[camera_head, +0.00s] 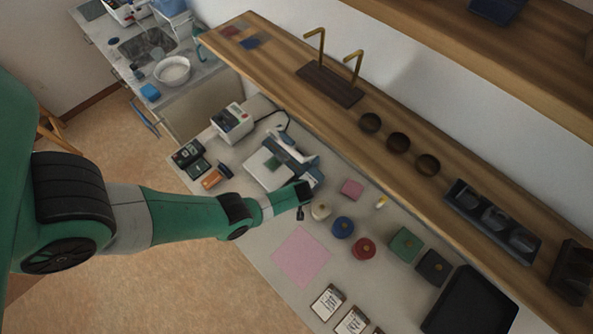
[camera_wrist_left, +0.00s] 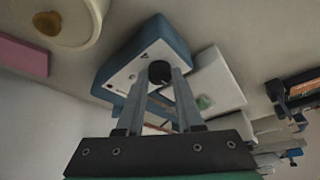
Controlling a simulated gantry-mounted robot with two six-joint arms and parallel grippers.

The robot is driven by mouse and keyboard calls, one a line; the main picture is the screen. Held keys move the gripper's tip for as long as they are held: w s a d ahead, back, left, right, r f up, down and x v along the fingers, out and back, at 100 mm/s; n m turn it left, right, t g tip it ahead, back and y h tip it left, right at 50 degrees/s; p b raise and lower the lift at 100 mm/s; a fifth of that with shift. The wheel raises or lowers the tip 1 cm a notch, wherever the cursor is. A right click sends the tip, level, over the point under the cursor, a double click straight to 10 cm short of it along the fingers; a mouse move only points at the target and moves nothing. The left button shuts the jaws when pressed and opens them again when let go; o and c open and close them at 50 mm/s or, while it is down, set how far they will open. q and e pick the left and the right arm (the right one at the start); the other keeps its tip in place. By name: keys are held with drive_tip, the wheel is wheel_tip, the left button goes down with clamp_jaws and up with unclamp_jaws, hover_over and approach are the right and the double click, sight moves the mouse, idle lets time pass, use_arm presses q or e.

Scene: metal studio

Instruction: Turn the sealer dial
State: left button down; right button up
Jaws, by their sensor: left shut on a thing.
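The sealer (camera_head: 268,170) is a white and grey-blue machine on the light worktop in the head view. Its blue and white end housing (camera_wrist_left: 130,65) fills the middle of the left wrist view. A round black dial (camera_wrist_left: 159,71) stands out from the white face of that housing. My left gripper (camera_head: 304,193) is at the near right end of the sealer. In the wrist view its two fingers (camera_wrist_left: 160,82) close in on the dial from both sides and are shut on it. In the head view the dial is hidden behind the gripper. My right gripper is in neither view.
A cream round container (camera_head: 320,210) stands close to the gripper, with blue (camera_head: 342,227) and red (camera_head: 363,248) ones beyond. A white device (camera_head: 232,123) stands behind the sealer. A pink mat (camera_head: 300,257) lies flat in front.

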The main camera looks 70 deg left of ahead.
use_arm(q)
drive_tip(key=shift+m, duration=0.4)
drive_tip(key=m+t+p, duration=0.1)
drive_tip(key=m, duration=0.1)
drive_tip(key=shift+s+m+h, duration=0.15)
drive_tip(key=shift+m+h, duration=0.15)
drive_tip(key=m, duration=0.1)
drive_tip(key=m+t, duration=0.1)
drive_tip(key=m, duration=0.1)
drive_tip(key=shift+s+a+m+h+p, duration=0.1)
drive_tip(key=shift+a+m+h+p, duration=0.05)
drive_tip(key=shift+m+h+p, duration=0.2)
drive_tip(key=m+h, duration=0.1)
drive_tip(key=m, duration=0.1)
drive_tip(key=m+t, duration=0.1)
drive_tip(key=m, duration=0.1)
drive_tip(key=shift+s+a+m+h, duration=0.1)
drive_tip(key=shift+a+m+h, duration=0.05)
drive_tip(key=shift+m+h, duration=0.2)
drive_tip(key=c, duration=0.5)
unclamp_jaws()
drive_tip(key=shift+c, duration=0.2)
drive_tip(key=shift+t, duration=0.3)
